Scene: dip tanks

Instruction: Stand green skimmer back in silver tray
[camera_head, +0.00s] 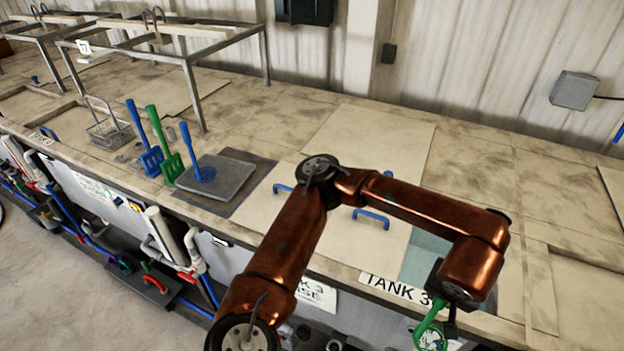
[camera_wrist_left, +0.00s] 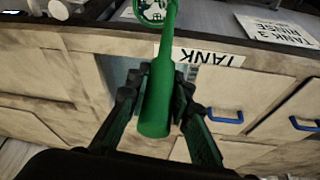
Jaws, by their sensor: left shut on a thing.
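My left gripper (camera_head: 445,300) is shut on the handle of the green skimmer (camera_head: 431,335), beyond the counter's front edge by the TANK 3 label. In the left wrist view the green handle (camera_wrist_left: 156,112) lies between the fingers of the gripper (camera_wrist_left: 155,90). Its round perforated head (camera_wrist_left: 150,10) is at the top, partly cut off. In the head view the skimmer hangs head down at the bottom edge. The silver tray (camera_head: 238,178) rests on a dark mat at the left middle of the counter. A blue skimmer (camera_head: 190,145) stands in it.
A blue slotted paddle (camera_head: 143,140) and a green one (camera_head: 163,145) stand left of the tray. A wire basket (camera_head: 108,130) is farther left. Tank 3's opening (camera_head: 424,255) lies beside my forearm. Lids with blue handles (camera_head: 372,218) are between it and the tray.

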